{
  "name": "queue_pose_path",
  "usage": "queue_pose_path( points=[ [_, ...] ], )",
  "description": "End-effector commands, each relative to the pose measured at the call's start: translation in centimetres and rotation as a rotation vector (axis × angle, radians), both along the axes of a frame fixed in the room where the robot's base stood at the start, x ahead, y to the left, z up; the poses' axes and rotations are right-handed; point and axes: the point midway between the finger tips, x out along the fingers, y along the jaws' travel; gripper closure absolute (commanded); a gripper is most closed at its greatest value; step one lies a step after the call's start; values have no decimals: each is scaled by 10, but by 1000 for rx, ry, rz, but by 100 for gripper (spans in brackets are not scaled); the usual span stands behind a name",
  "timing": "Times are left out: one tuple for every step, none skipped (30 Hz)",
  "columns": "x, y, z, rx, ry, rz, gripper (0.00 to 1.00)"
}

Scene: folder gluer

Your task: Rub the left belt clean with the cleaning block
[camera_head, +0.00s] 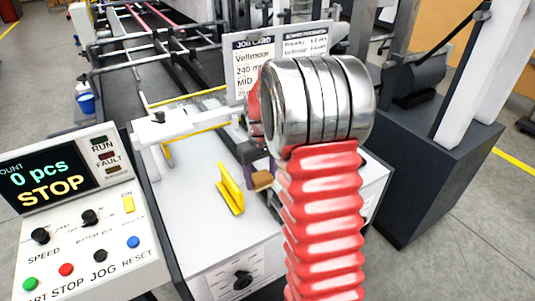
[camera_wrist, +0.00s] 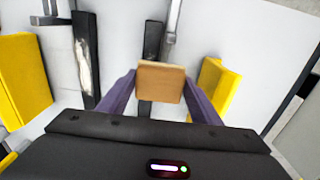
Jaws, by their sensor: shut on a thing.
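A tan cleaning block (camera_wrist: 160,82) is held between the purple fingers of my gripper (camera_wrist: 160,96), which is shut on it. In the head view the block (camera_head: 262,180) shows beside my gripper, above the white table. In the wrist view a dark belt (camera_wrist: 87,45) with a whitish smear lies left of the block, apart from it. A second dark belt (camera_wrist: 153,38) runs behind and below the block. Whether the block touches that belt, I cannot tell. In the head view my arm hides most of the belt area.
A yellow guide (camera_head: 230,190) stands on the white table (camera_head: 195,195) left of my gripper. In the wrist view, yellow pieces stand left (camera_wrist: 22,80) and right (camera_wrist: 214,88) of the block. A job card (camera_head: 255,65) stands behind. The control panel (camera_head: 80,220) reads STOP.

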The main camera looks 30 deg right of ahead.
Motion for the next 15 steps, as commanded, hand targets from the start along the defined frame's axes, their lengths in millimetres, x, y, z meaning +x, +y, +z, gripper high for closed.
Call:
queue_pose_path(
  points=[
    [-1,0,3,1,3,0,63],
    [-1,0,6,1,2,0,63],
    [-1,0,9,1,2,0,63],
    [-1,0,12,1,3,0,63],
    [-1,0,15,1,3,0,63],
    [-1,0,18,1,3,0,63],
    [-1,0,21,1,2,0,63],
    [0,0,24,0,2,0,63],
    [-1,0,28,0,2,0,63],
    [-1,0,31,0,2,0,63],
    [-1,0,33,0,2,0,63],
    [-1,0,37,0,2,0,63],
    [-1,0,39,0,2,0,63],
    [-1,0,42,1,3,0,63],
    [-1,0,45,1,3,1,63]
  ],
)
